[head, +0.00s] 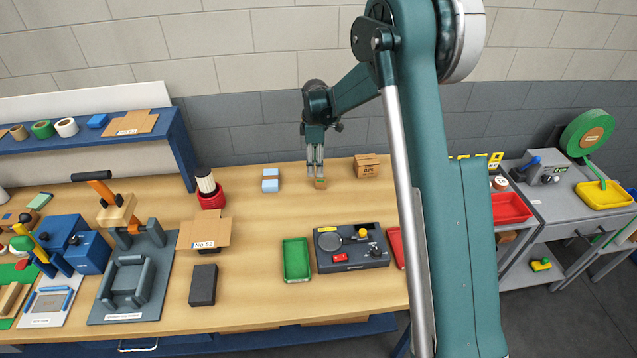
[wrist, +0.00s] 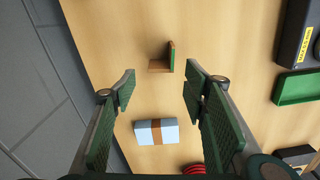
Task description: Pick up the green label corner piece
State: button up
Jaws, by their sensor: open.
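The green label corner piece (head: 320,183) is a small brown L-shaped piece with a green face, standing on the wooden table. In the wrist view the corner piece (wrist: 163,62) lies ahead of the fingertips, roughly between their lines. My gripper (head: 315,165) points down just above it in the head view, and its fingertips overlap the piece's top edge there. In the wrist view my gripper (wrist: 158,88) has its two green-padded fingers spread wide, with nothing between them. I cannot tell the exact height gap.
A light blue block with a brown band (head: 270,182) stands left of the piece; a small cardboard box (head: 367,166) stands right. A green tray (head: 296,260) and a dark control box (head: 350,250) lie nearer the front. Bare tabletop surrounds the piece.

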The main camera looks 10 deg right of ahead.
aim_at(321, 180)
jog(key=shift+f, duration=1.15)
jog(key=shift+s+d+f, duration=0.1)
jog(key=shift+d+f, duration=0.05)
jog(key=shift+f, duration=2.45)
jog(key=c, duration=0.8)
